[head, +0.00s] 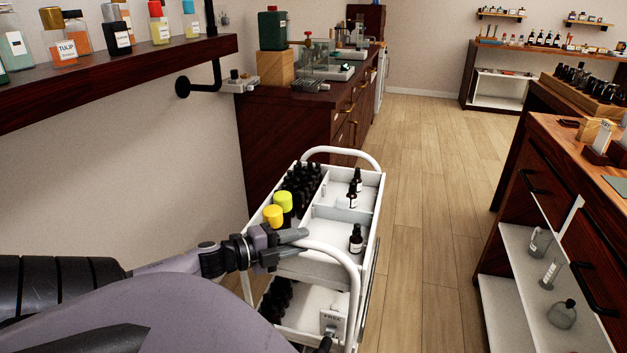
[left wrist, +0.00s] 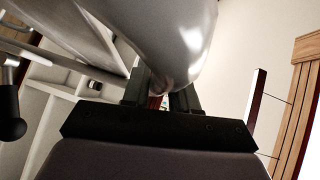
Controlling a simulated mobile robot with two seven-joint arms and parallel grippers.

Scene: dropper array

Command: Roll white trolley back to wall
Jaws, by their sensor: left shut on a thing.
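The white trolley (head: 372,208) stands on the wood floor in the middle of the head view, with a curved white handle at each end. Its top tray holds dark bottles (head: 300,185), and yellow-capped and green-capped bottles stand at its left side. My left gripper (head: 300,243) is at the trolley's near end, shut on the near handle (head: 335,254). In the left wrist view the white handle (left wrist: 165,45) fills the space at the fingers (left wrist: 160,100). My right gripper is not clearly in view.
A pale wall (head: 170,145) is on the left, with a bottle shelf (head: 120,75) above. A dark cabinet (head: 290,130) stands just beyond the trolley. A dark wood counter (head: 560,150) with open shelves is on the right. The floor (head: 430,190) between is clear.

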